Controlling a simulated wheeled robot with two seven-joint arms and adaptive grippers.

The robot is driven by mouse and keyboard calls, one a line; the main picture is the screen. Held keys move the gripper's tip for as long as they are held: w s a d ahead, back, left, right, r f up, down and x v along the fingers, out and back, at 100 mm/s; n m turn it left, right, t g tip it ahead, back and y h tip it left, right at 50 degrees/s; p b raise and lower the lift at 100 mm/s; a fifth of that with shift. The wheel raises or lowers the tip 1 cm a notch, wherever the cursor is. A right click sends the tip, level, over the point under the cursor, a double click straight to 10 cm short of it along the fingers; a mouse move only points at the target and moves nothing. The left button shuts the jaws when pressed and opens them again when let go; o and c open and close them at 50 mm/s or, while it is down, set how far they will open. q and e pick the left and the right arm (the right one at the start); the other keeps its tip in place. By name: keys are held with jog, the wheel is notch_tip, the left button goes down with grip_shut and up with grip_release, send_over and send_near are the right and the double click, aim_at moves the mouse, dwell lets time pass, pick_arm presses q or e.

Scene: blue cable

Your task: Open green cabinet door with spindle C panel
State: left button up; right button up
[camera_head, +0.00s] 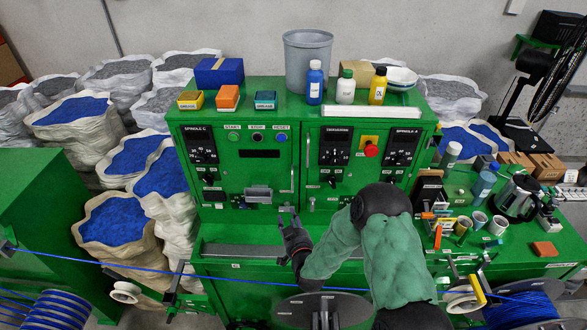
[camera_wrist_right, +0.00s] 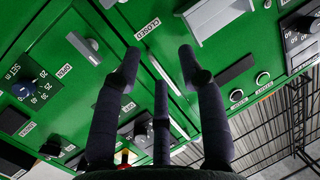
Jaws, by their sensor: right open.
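The green cabinet (camera_head: 275,148) stands at the centre of the head view, with the spindle C panel (camera_head: 203,147) on its left door. The door looks shut. A thin light vertical bar (camera_head: 292,170) runs near that door's right edge; a light strip (camera_wrist_right: 168,76), apparently this bar, shows in the right wrist view. My right gripper (camera_head: 287,224) is in front of the cabinet, below the bar. In the wrist view, the right gripper (camera_wrist_right: 158,62) is open and empty, its fingertips on either side of the strip. Contact cannot be told. My left gripper is out of view.
Bottles (camera_head: 346,88) and a grey bucket (camera_head: 307,62) stand on top of the cabinet. Sacks of blue material (camera_head: 112,222) are at left. A blue cable (camera_head: 120,264) crosses low in front. Cups and a coffee pot (camera_head: 516,198) crowd the right bench.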

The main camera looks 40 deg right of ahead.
jog(key=s+d+r+t+h+p, duration=0.1)
jog(key=d+r+h+p, duration=0.15)
jog(key=r, duration=0.45)
pick_arm(q)
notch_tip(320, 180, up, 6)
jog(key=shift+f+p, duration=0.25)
jog(key=shift+p, duration=0.7)
pick_arm(e)
jog(key=x, duration=1.1)
jog(key=shift+s+d, duration=0.15)
grip_shut()
